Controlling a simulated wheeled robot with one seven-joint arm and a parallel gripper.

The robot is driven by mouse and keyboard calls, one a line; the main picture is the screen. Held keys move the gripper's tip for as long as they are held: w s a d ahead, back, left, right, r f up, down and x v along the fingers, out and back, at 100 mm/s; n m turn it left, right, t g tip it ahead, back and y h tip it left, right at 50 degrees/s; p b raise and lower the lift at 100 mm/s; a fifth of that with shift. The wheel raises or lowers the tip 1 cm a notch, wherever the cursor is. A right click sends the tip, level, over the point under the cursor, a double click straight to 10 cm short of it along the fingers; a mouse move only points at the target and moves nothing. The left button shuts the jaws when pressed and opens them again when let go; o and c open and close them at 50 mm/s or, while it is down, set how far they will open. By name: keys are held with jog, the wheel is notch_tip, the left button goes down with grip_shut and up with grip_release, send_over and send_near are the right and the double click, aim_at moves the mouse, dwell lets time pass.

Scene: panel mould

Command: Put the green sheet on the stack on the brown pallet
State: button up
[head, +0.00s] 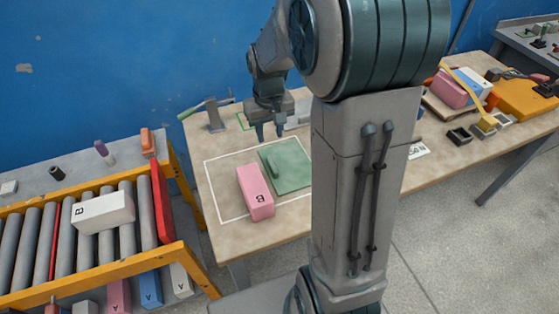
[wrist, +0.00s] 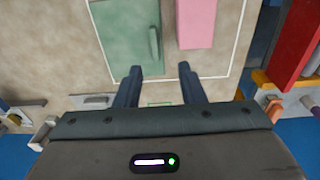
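The green sheet (head: 292,172) lies flat on the table, inside a white outlined rectangle, with a raised green handle on top. In the wrist view the green sheet (wrist: 120,38) is at the top, its handle near its right edge. My gripper (head: 269,134) is above the table near the back edge of the sheet. In the wrist view my gripper (wrist: 160,82) has its two fingers apart with nothing between them, short of the sheet and handle.
A pink block (head: 255,192) stands beside the sheet, close to its left edge. A roller conveyor (head: 40,238) with a white block (head: 103,212) is at left. A pile with a pink block (head: 453,90) and an orange case (head: 526,99) are on the table at right.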

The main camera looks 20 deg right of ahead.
jog(key=s+a+r+t, duration=0.1)
jog(key=s+r, duration=0.3)
jog(key=s, duration=0.4)
jog(key=s+a+r+t, duration=0.1)
jog(key=s+a+r, duration=0.2)
jog(key=s, duration=0.6)
jog(key=shift+r, duration=0.35)
jog(key=shift+o, duration=0.4)
jog(key=shift+s, duration=0.6)
jog(key=shift+a, duration=0.1)
